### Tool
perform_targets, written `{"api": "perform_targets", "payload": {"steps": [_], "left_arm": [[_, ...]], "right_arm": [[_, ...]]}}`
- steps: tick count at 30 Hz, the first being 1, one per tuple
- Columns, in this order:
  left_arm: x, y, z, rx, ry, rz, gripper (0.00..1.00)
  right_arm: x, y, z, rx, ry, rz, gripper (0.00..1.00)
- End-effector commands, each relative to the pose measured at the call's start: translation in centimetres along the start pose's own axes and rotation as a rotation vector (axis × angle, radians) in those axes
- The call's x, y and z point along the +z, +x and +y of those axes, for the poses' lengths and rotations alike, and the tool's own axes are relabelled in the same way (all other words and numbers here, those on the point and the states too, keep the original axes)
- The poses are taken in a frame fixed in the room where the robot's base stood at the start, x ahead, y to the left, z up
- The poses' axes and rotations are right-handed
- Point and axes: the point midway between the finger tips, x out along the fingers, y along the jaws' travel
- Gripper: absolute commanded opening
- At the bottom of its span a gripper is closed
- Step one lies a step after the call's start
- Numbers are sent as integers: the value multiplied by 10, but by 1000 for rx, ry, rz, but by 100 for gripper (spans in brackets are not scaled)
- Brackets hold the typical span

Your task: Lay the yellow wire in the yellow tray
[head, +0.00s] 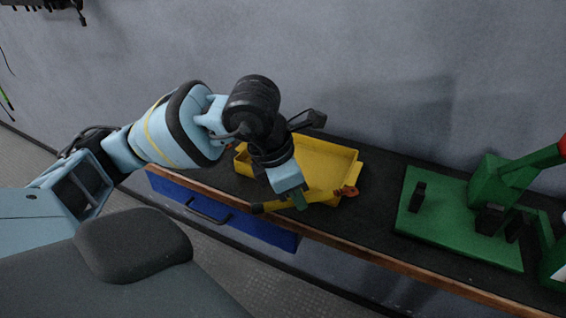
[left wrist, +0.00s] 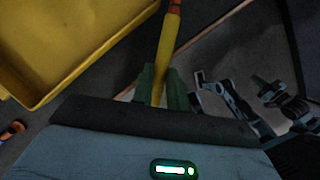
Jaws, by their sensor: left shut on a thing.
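The yellow tray (head: 330,158) lies on the dark bench top, and its corner also shows at the upper left of the left wrist view (left wrist: 62,75). My left gripper (head: 300,203) is at the tray's front edge, shut on the yellow wire (head: 322,196). The wire runs across the front of the tray in the head view, with an orange end at the right and a dark end at the left. In the left wrist view the wire (left wrist: 168,45) passes between the green fingertips, outside the tray's wall.
A green press-like fixture (head: 445,225) stands on the bench to the right of the tray. A blue drawer (head: 225,213) with a dark handle is below the bench edge. The grey wall is close behind the bench. Dark bench top between tray and fixture is clear.

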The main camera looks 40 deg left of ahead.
Motion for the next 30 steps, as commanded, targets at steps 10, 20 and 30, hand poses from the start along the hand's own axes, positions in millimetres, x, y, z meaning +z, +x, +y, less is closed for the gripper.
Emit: {"api": "perform_targets", "payload": {"steps": [10, 20, 30], "left_arm": [[1, -2, 6, 21, -58, 0, 0], [15, 7, 69, 21, -62, -1, 0], [29, 18, 134, 20, -58, -2, 0]], "right_arm": [[1, 0, 0, 0, 0, -1, 0], [-7, -3, 0, 1, -1, 10, 0], [-9, -7, 1, 1, -4, 13, 0]]}}
